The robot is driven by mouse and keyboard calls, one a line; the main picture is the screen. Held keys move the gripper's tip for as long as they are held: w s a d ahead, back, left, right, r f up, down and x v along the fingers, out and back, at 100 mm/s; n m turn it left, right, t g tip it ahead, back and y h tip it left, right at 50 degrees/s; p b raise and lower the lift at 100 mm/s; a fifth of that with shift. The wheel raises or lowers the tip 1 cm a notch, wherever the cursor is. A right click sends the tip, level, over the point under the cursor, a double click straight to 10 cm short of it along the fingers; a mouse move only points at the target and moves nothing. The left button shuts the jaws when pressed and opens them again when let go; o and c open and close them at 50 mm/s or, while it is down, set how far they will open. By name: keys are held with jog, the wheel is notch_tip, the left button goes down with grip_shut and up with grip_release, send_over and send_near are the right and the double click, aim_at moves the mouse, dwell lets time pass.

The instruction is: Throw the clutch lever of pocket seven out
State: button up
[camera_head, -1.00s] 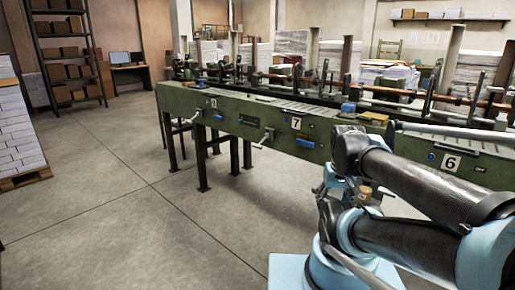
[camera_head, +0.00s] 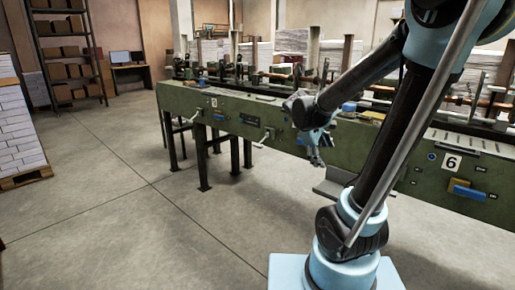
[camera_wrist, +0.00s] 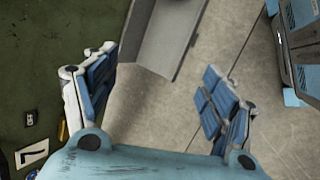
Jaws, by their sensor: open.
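The pocket seven number plate shows in the wrist view (camera_wrist: 32,154), turned on its side on the green machine front; in the head view my arm now hides it. A pale clutch lever (camera_head: 264,137) sticks out from the green front, left of where that plate was seen, angled down. My gripper (camera_head: 316,156) is in front of the machine, to the right of this lever and apart from it. In the wrist view my gripper (camera_wrist: 158,65) is open, its blue-padded fingers wide apart with nothing held. I cannot make out the lever clearly in the wrist view.
A grey metal tray (camera_wrist: 175,35) lies beyond my fingers; in the head view it (camera_head: 333,187) is below my gripper. The floor (camera_head: 150,215) left of my base is clear.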

jog(key=w+a+n+t+h, duration=0.2)
jog(key=w+a+n, duration=0.4)
jog(key=w, duration=0.4)
jog(key=n+t+h, duration=0.3)
jog(key=n+t, duration=0.6)
jog(key=n, duration=0.2)
send_near(256, 145)
jog(key=x, duration=1.1)
jog(key=c, duration=1.5)
jog(key=shift+a, duration=0.1)
